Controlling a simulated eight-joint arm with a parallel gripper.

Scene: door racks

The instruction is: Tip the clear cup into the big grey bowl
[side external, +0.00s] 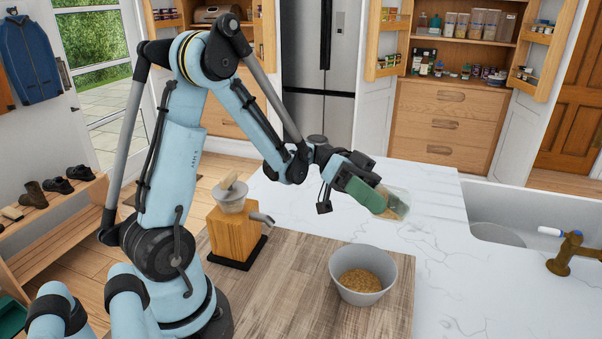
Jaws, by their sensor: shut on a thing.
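My gripper (368,195) is shut on the clear cup (400,203) and holds it in the air, behind and to the right of the bowl. The cup is see-through and looks tilted, with something brownish inside it. The green gripper hides part of the cup. The big grey bowl (338,285) stands upright on a wooden board, below and nearer than the cup. Golden-brown grainy stuff (360,280) lies in the bowl. The cup is apart from the bowl.
A wooden grinder (237,235) with a grey funnel top stands left of the bowl on the wooden board (290,260). A sink (495,235) with a brass tap (565,252) lies to the right. The white counter (445,285) between is clear.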

